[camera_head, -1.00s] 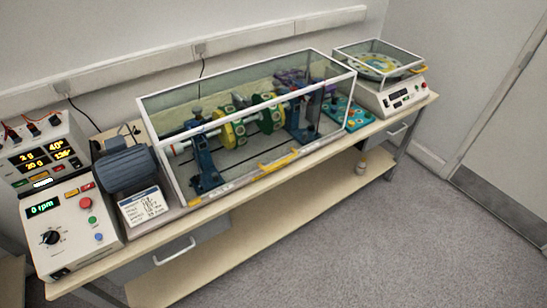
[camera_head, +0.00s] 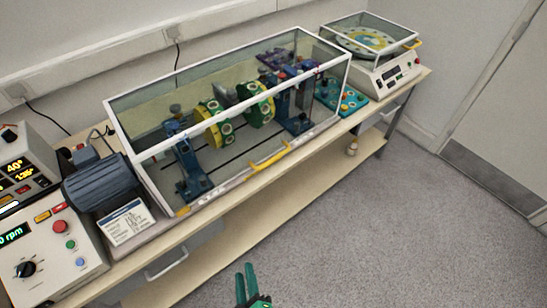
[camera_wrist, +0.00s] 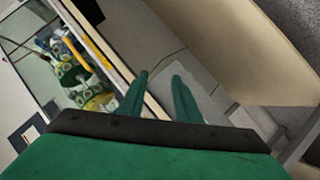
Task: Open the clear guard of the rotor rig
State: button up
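The clear guard (camera_head: 147,150) is a white-framed box, shut over the rotor rig on the bench. A yellow handle (camera_head: 270,160) runs along its lower front edge; it also shows in the wrist view (camera_wrist: 88,50). Inside, a shaft carries two green-and-yellow discs (camera_head: 258,105) between blue stands (camera_head: 188,165). My green gripper (camera_head: 246,280) is in front of the bench, low and well short of the handle in the head view. In the wrist view its two fingers (camera_wrist: 160,85) are apart with nothing between them.
A grey motor (camera_head: 98,183) and a control box with dials (camera_head: 45,255) stand to the left of the guard. A balance with its own clear cover (camera_head: 385,70) stands to the right, beside a teal block (camera_head: 342,98). The floor (camera_head: 400,210) in front is clear.

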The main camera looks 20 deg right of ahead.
jog(key=w+d+n+h, duration=0.2)
jog(key=w+d+n, duration=0.1)
jog(key=w, duration=0.6)
jog(key=n+g+h, duration=0.3)
jog(key=g+h, duration=0.1)
jog(key=h, duration=0.5)
send_near(271, 161)
jog(key=d, duration=0.2)
jog(key=x, duration=0.7)
jog(key=w+x, duration=0.1)
jog(key=x, duration=0.2)
jog(key=shift+w+a+f, duration=0.15)
jog(key=shift+a+f, duration=0.05)
jog(key=shift+f, duration=0.05)
jog(key=shift+c, duration=0.2)
grip_shut()
